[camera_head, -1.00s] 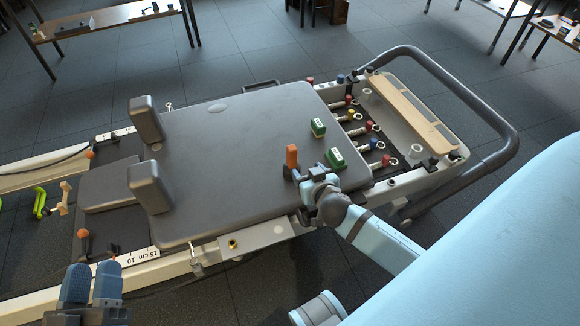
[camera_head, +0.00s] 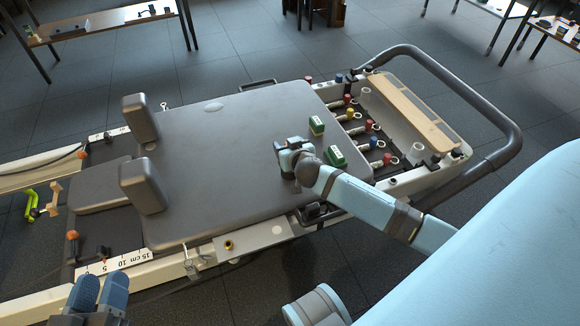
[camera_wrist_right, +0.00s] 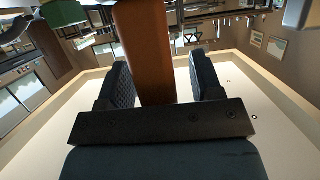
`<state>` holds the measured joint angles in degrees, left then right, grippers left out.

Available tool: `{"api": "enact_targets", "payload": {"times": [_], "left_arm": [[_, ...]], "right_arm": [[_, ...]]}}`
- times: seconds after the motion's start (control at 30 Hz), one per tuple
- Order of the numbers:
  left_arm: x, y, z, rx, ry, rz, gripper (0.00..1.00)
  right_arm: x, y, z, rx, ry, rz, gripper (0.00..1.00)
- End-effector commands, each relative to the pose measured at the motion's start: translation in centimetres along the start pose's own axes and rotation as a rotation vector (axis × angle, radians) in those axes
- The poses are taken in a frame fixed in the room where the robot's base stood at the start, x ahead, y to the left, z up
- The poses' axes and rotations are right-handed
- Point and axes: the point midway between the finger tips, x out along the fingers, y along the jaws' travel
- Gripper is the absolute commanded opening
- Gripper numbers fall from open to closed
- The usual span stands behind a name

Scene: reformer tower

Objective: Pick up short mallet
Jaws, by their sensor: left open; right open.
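An upright orange-brown block (camera_wrist_right: 145,55), which may be part of the short mallet, stands between the two dark fingers of my right gripper (camera_wrist_right: 160,75) in the right wrist view. The fingers are open, with a clear gap on the block's right side. In the head view my right gripper (camera_head: 286,148) is over the grey padded carriage and hides the block. I cannot tell which part of the mallet this is. My left gripper (camera_head: 101,284) is open and empty at the lower left, near the reformer's frame.
Two green blocks (camera_head: 317,125) lie on the carriage (camera_head: 220,170) beside my right gripper. Two shoulder pads (camera_head: 141,118) rise at its left. Springs with coloured ends (camera_head: 371,126) and a curved grey bar (camera_head: 490,105) are at the right. The carriage's middle is clear.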

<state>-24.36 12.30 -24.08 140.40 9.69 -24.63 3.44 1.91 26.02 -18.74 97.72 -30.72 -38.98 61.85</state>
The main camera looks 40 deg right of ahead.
Motion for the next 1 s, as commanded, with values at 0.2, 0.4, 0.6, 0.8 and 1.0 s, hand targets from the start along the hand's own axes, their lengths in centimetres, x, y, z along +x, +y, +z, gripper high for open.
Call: {"api": "enact_targets", "payload": {"times": [0.2, 0.4, 0.6, 0.8, 1.0], "left_arm": [[0.0, 0.0, 0.1, -0.001, -0.006, 0.001, 0.43], [0.0, 0.0, 0.1, -0.001, -0.006, 0.001, 0.43], [0.0, 0.0, 0.1, -0.001, -0.006, 0.001, 0.43], [0.0, 0.0, 0.1, -0.001, -0.005, 0.001, 0.43], [0.0, 0.1, -0.8, 0.002, 0.013, 0.0, 0.43]], "right_arm": [[0.2, 0.0, 0.0, 0.0, -0.001, 0.0, 0.6], [0.2, 0.0, 0.0, 0.0, 0.0, 0.0, 0.25], [0.2, 0.0, -0.1, 0.0, 0.001, 0.0, 0.0], [0.2, 0.0, -0.1, 0.0, 0.001, 0.0, 0.0], [-0.2, 0.0, -1.2, 0.002, 0.002, 0.0, 0.0]]}}
